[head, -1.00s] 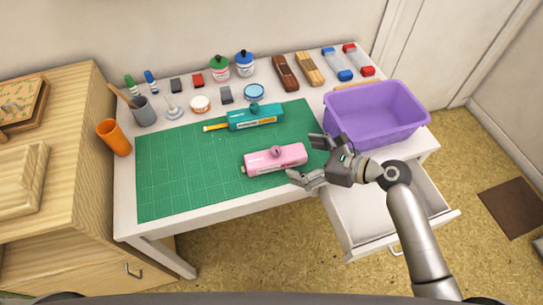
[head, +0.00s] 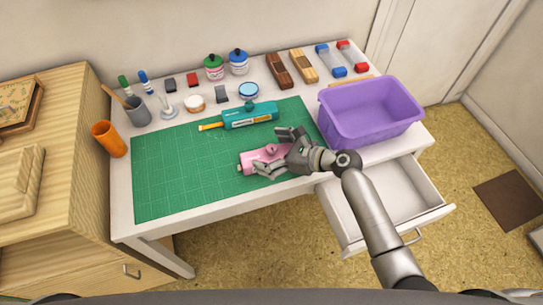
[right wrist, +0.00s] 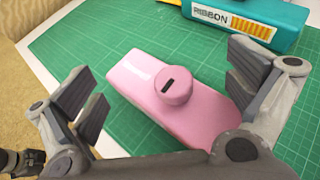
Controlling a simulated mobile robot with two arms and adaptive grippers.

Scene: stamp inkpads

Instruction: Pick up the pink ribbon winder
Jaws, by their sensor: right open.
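The pink ribbon winder (head: 256,156) lies on the green cutting mat (head: 175,178), its right part hidden by my gripper in the head view. In the right wrist view the pink winder (right wrist: 200,112) shows its round knob with a dark slot on top. My right gripper (head: 276,151) is open around the winder, with one finger on each side of it. In the right wrist view the gripper's fingers (right wrist: 168,88) stand apart, with green mat showing between them and the winder. My left gripper is not in view.
A teal ribbon winder (head: 248,116) lies behind the pink one on the mat. A purple bin (head: 368,126) stands to the right, above an open drawer (head: 390,200). Ink bottles, stamps and cups line the table's back and left. The mat's left half is clear.

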